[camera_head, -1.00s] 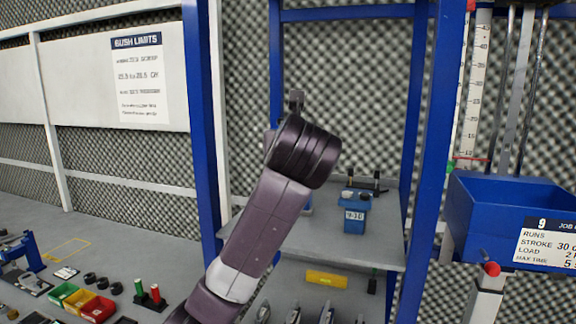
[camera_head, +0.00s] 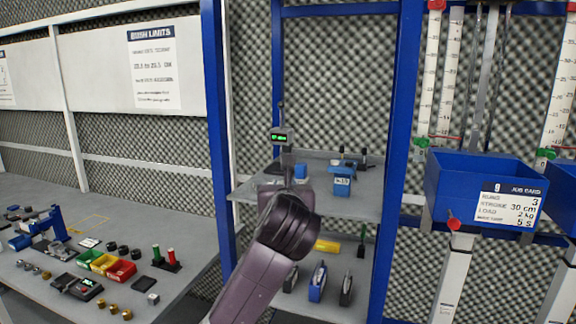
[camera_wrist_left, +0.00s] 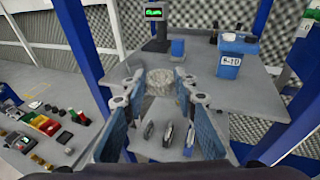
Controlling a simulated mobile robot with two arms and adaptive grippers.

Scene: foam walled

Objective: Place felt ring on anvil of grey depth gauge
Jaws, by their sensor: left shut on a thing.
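The felt ring (camera_wrist_left: 162,82) is a pale grey speckled piece between the fingers of my left gripper (camera_wrist_left: 160,88), which is shut on it. In the head view my arm and wrist hide the fingers and the ring. The grey depth gauge (camera_head: 281,150) stands on the upper grey shelf, a slim upright with a green lit display; it also shows in the left wrist view (camera_wrist_left: 155,28), beyond the ring. The ring is apart from the gauge. The anvil is too small to make out clearly. My right gripper is not in view.
A blue numbered box (camera_head: 342,184) and a small blue block (camera_head: 300,171) stand on the shelf (camera_head: 370,207) right of the gauge. Blue posts (camera_head: 405,130) flank the shelf. Several tools and a yellow piece (camera_head: 327,246) sit on the lower shelf. A cluttered bench is at left.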

